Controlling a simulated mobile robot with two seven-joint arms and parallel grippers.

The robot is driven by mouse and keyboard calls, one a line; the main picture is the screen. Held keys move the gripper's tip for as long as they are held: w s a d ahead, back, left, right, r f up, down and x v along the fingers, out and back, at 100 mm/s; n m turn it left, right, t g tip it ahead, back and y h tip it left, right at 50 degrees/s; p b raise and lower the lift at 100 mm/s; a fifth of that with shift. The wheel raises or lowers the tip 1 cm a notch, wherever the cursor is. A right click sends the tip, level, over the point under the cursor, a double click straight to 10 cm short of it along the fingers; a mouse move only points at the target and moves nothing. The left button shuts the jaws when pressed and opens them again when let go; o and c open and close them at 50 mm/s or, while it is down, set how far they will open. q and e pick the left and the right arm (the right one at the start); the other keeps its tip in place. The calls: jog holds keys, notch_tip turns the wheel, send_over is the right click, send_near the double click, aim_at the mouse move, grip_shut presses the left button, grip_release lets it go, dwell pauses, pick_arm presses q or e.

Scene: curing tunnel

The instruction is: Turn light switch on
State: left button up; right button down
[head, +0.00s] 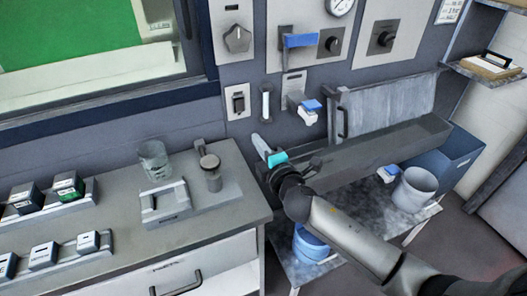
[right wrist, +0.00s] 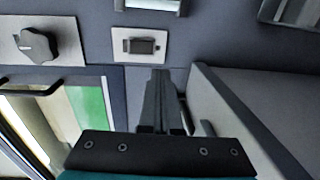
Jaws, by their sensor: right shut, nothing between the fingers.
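The light switch (head: 238,101) is a small dark rocker on a pale plate on the grey wall, left of a white vertical handle. It also shows in the right wrist view (right wrist: 141,46), near the top. I cannot tell its on or off position. My right gripper (head: 257,139) is shut and empty, below and slightly right of the switch in the head view. In the right wrist view its closed fingers (right wrist: 160,76) point up toward the wall, with the tips just below the switch plate. I see no contact. My left gripper is not in view.
A dark rotary knob (head: 237,38) is on a plate above the switch. A blue-handled lever (head: 299,40) and a blue-and-white fixture (head: 310,107) are to the right. A counter (head: 228,190) with a glass beaker (head: 154,160) stands at lower left. A long grey housing (head: 375,152) lies right of my gripper.

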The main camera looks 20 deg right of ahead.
jog(key=s, duration=0.3)
jog(key=shift+d+f, duration=0.15)
jog(key=shift+f, duration=0.05)
dwell(0.4)
